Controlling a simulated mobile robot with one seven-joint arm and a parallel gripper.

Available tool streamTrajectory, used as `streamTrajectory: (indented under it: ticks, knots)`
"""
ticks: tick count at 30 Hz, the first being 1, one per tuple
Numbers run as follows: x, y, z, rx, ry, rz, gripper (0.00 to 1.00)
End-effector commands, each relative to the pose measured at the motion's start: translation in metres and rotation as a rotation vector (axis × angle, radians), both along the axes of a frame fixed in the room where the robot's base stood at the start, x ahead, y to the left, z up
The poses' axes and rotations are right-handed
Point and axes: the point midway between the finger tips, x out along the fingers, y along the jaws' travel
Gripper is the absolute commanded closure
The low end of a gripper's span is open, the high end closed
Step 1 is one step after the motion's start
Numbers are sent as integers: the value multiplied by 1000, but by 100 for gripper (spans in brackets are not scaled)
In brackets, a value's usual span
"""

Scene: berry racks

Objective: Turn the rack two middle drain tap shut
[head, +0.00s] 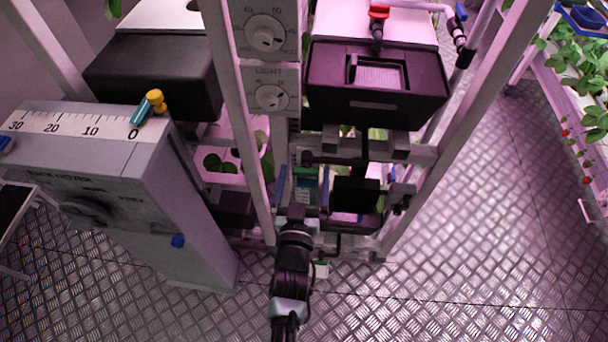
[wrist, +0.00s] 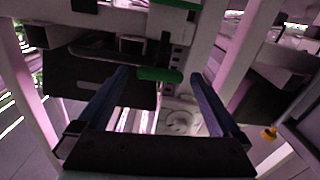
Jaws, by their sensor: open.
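My gripper (head: 304,182) reaches low into the rack between its uprights. In the wrist view its two blue fingers (wrist: 160,76) are spread wide apart with nothing clamped between them. A green bar-shaped handle (wrist: 156,74), which looks like a drain tap lever, lies crosswise between the fingertips in the picture. I cannot tell how near it is in depth. A second green bar (wrist: 180,4) shows at the top edge of the wrist view. In the head view only a small green patch (head: 306,171) shows by the fingers; the rest is hidden.
A dark tank (head: 374,108) with a red tap (head: 379,12) above it stands on the upper right. Dial panels (head: 266,34) are on the rack's centre post. A grey box (head: 150,190) with a scale and yellow-teal slider stands left. The right floor (head: 470,210) is clear.

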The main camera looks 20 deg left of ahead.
Motion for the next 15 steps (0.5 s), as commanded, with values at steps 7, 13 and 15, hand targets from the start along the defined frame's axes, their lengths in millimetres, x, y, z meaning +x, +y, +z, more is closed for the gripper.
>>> streamTrajectory:
  ticks: [7,13,15]
  knots:
    - [0,0,0,0,0,0,25]
    - [0,0,0,0,0,0,61]
    - [0,0,0,0,-1,0,74]
